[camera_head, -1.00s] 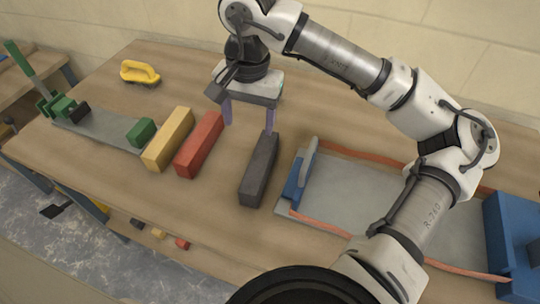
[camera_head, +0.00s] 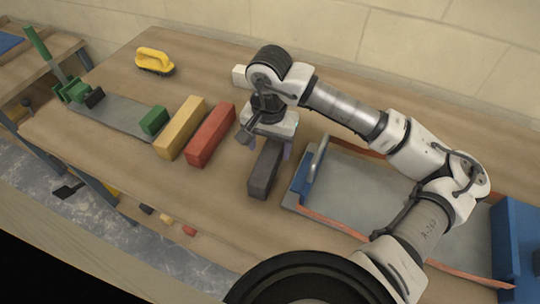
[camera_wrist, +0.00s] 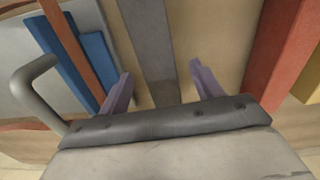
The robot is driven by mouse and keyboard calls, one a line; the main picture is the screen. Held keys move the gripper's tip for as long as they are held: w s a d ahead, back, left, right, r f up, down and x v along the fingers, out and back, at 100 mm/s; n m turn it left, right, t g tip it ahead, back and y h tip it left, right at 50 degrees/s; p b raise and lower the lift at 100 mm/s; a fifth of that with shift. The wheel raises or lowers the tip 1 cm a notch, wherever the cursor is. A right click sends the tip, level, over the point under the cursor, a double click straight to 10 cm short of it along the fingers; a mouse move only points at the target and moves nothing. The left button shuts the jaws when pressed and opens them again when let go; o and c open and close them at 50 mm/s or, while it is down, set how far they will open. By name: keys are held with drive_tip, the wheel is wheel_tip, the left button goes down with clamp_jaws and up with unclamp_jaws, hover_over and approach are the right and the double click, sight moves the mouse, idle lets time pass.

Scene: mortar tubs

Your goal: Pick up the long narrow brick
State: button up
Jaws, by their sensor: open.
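A dark grey brick (camera_head: 264,175), long and narrow, lies on the wooden bench between the red brick (camera_head: 211,135) and the grey tray. The yellow brick (camera_head: 181,128) lies left of the red one. My gripper (camera_head: 269,154) is open over the far part of the grey brick and hides that end. In the wrist view, the grey brick (camera_wrist: 149,40) runs between the two purple fingers of my gripper (camera_wrist: 160,72), with a gap on each side. I cannot tell how far down the fingers reach beside it.
A grey tray (camera_head: 360,190) with orange edges, a blue end and a raised handle stands close right of the grey brick. A green-ended clamp board (camera_head: 110,112) and a yellow-handled tool (camera_head: 154,61) are at left.

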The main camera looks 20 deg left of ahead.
sight(270, 153)
drive_tip(key=shift+f, duration=1.55)
drive_tip(key=shift+r+p, duration=0.1)
drive_tip(key=shift+p, duration=0.2)
clamp_jaws()
